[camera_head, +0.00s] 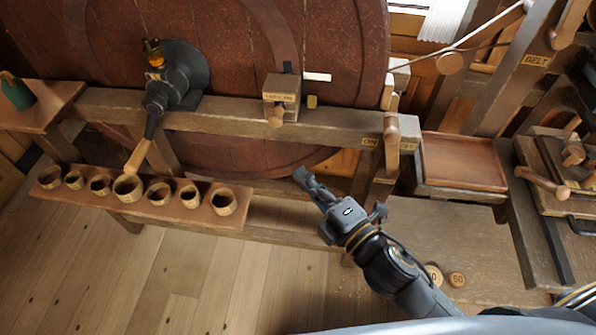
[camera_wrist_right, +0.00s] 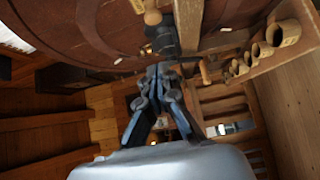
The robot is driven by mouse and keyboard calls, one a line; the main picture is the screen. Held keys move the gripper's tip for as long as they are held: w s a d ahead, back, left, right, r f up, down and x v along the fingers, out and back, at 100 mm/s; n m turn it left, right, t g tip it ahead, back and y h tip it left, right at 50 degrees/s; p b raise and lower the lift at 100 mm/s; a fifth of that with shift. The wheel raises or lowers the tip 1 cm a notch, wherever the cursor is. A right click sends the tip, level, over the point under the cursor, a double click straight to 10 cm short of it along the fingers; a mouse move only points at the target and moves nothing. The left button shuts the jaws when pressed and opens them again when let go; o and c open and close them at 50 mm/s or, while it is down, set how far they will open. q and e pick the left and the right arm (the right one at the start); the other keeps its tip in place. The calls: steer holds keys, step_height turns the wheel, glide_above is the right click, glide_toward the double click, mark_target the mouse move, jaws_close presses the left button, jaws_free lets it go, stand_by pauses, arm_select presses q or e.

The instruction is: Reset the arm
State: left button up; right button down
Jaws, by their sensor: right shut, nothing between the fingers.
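My right arm reaches in from the lower right in the head view. Its gripper (camera_head: 308,180) is in front of the wooden frame, right of the row of cups. In the right wrist view the fingers (camera_wrist_right: 158,70) are closed together with nothing between them. The gripper touches no object that I can make out. My left gripper does not show in either view.
A large red-brown wheel (camera_head: 200,30) stands behind the wooden beam (camera_head: 335,122). A shelf (camera_head: 85,197) with several wooden cups is at left. The floor (camera_head: 200,280) at lower left is clear.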

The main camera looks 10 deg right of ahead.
stand_by(0.5)
steer(key=s+d+f+m+g+h, duration=0.15)
steer(key=d+f+m, duration=0.25)
steer(key=f, duration=0.8)
steer(key=s+d+f+m+g+h, duration=0.1)
steer(key=d+f+m+g+h, duration=0.25)
steer(key=f, duration=0.95)
steer(key=s+d+f+m+g+h, duration=0.1)
steer(key=d+f+m, duration=0.25)
steer(key=f, duration=0.85)
steer(key=s+d+f+m+g+h, duration=0.1)
steer(key=s+d+f+m+g, duration=0.1)
steer(key=s+f, duration=0.45)
steer(key=s+d+f+m+g+h, duration=0.1)
steer(key=s+d+f+m+g, duration=0.15)
steer(key=s+f, duration=0.4)
steer(key=s+f+m+g, duration=0.2)
steer(key=s+f, duration=0.2)
steer(key=s, duration=0.5)
steer(key=s+f+m+g, duration=0.2)
steer(key=s+f+m, duration=0.1)
steer(key=s, duration=0.5)
steer(key=shift+s+f+b, duration=0.35)
steer(key=shift+f+b, duration=0.05)
steer(key=shift+f, duration=0.45)
steer(key=shift+m+g, duration=0.25)
